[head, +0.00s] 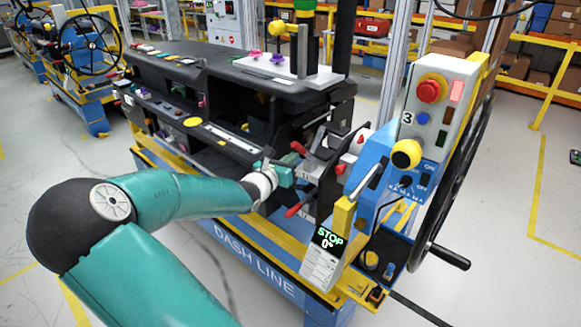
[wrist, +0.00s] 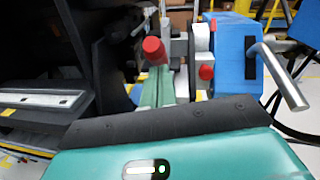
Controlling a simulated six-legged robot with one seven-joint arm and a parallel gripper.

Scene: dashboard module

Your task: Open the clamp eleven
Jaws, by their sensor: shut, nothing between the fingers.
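Toggle clamps with red-tipped handles are mounted at the right end of the dashboard module. In the head view, one red handle (head: 298,147) is above my gripper (head: 297,172) and another red handle (head: 293,211) is below it. Small number plates are beside them, but I cannot read surely which one is clamp eleven. My teal gripper is shut and empty, close to the grey clamp bodies (head: 318,166). In the wrist view, the green fingers (wrist: 158,88) point forward, and a red handle tip (wrist: 153,49) shows just beyond them. Whether they touch is unclear.
The black dashboard (head: 215,70) stands left of the clamps. To the right are a blue block with a metal lever (head: 365,180), a control box with a red button (head: 428,92) and a large black handwheel (head: 455,170). Floor is clear in front.

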